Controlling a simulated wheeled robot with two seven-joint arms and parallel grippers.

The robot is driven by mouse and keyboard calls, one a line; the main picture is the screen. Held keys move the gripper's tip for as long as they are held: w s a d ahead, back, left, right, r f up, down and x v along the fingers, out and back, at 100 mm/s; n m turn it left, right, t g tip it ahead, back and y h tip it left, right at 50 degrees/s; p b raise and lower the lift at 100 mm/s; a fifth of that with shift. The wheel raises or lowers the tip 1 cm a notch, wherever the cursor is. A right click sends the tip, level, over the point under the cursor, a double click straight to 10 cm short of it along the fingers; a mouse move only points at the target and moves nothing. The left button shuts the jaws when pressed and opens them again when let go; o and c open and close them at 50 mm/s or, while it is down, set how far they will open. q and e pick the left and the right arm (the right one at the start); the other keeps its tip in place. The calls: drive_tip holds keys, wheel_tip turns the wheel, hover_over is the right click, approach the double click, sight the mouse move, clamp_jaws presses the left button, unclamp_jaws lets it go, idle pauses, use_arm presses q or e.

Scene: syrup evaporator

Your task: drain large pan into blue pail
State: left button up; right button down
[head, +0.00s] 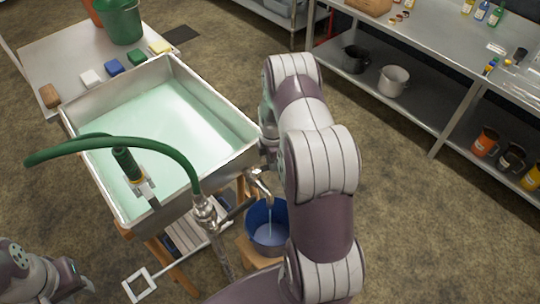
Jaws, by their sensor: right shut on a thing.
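The large pan (190,75) is a wide metal tray holding pale green liquid. A metal spigot (261,185) sticks out at its near right corner. The blue pail (254,216) stands below the spigot on a small wooden stool, with bluish liquid inside. A thin pale stream seems to fall from the spigot into it. My right gripper (268,150) is at the pan's corner beside the spigot, mostly hidden by my arm. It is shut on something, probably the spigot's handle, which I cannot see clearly. Part of my left arm shows at the bottom left; its fingers are unclear.
A green hose (110,143) arches over the pan to a metal fitting. A green bucket (121,20) and several coloured blocks are on the table (45,60) behind. A steel shelf unit (430,60) with cups and bottles stands at right. The floor between is clear.

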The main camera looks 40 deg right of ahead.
drive_tip(key=shift+s+a+r+m+p, duration=0.1)
drive_tip(key=shift+s+a+m+p, duration=0.35)
drive_tip(key=shift+m, duration=0.75)
drive_tip(key=shift+s+a+f+m+p, duration=0.15)
drive_tip(key=shift+s+m, duration=0.45)
drive_tip(key=shift+m, duration=0.6)
drive_tip(key=shift+s+a+r+m+p, duration=0.2)
drive_tip(key=shift+s+a+m, duration=0.3)
drive_tip(key=shift+m, duration=0.7)
drive_tip(key=shift+s, duration=0.1)
drive_tip(key=c, duration=1)
unclamp_jaws()
drive_tip(key=shift+o, duration=0.2)
wheel_tip(320, 180, up, 12)
drive_tip(key=shift+r, duration=0.25)
